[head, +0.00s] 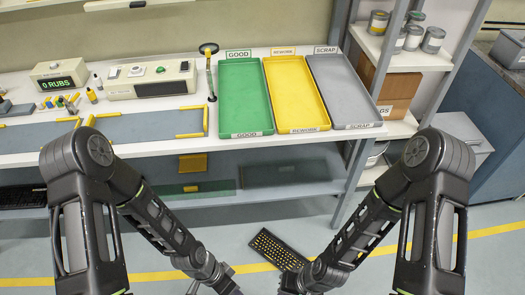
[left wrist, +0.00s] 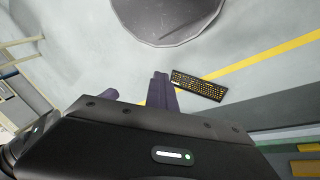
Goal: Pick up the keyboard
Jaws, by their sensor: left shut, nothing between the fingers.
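The keyboard (head: 277,249) is black with yellow-lit keys and lies on the floor in front of the workbench, between my two forearms in the head view. It also shows in the left wrist view (left wrist: 199,86), lying just right of the fingertips of my left gripper (left wrist: 161,76).
The workbench holds a green tray (head: 244,97), a yellow tray (head: 295,94) and a grey tray (head: 343,92). Under it is a lower shelf (head: 223,197). A yellow line (head: 155,277) crosses the floor. A shelf unit with cans (head: 433,40) stands at the right.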

